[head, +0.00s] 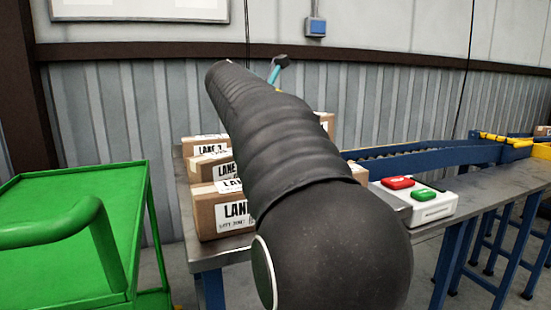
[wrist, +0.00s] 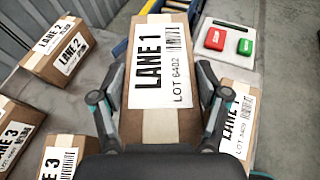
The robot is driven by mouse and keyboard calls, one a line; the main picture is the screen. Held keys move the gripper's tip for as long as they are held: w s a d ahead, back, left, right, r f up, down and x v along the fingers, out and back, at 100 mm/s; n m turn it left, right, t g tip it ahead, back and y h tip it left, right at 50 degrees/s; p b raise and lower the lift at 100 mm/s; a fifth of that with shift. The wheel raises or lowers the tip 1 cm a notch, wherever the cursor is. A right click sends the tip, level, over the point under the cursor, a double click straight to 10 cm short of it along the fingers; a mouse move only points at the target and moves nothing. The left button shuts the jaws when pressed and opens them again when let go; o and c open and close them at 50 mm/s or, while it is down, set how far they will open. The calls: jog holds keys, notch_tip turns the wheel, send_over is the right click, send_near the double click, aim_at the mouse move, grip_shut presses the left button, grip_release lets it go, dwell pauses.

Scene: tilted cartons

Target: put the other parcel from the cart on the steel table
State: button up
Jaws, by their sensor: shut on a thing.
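My gripper (wrist: 160,95) is shut on a brown carton labelled LANE 1, LOT 6402 (wrist: 158,65), with one finger along each long side. The carton looks nearer to the camera than the other cartons; whether it touches anything below is hidden. In the head view my dark arm reaches over the steel table (head: 215,249) and hides the carton and most of the gripper. The green cart (head: 95,177) stands at the left, and the visible part of its top is bare.
Several cartons stand on the table: a LANE 2 carton (wrist: 57,48), a LANE 3 carton (wrist: 15,130), another at lower left (wrist: 62,157) and one at right (wrist: 239,115). A white button box (head: 425,205) stands at the table's right. A blue conveyor (head: 430,156) lies behind.

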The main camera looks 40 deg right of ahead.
jog(key=shift+w+d+f+b, duration=0.25)
jog(key=shift+w+d+f, duration=0.35)
jog(key=shift+w+f, duration=0.95)
jog(key=shift+w+d+f+b, duration=0.25)
jog(key=shift+w+d+f, duration=0.3)
jog(key=shift+w+f, duration=1)
jog(key=shift+w+d+f+b, duration=0.25)
jog(key=shift+w+d+f, duration=0.35)
jog(key=shift+w+f, duration=0.9)
jog(key=shift+s+f, duration=0.2)
jog(key=shift+f, duration=0.1)
jog(key=o, duration=1.5)
jog(key=shift+f, duration=0.1)
jog(key=shift+r, duration=0.2)
jog(key=p+v, duration=0.1)
jog(key=v, duration=1.1)
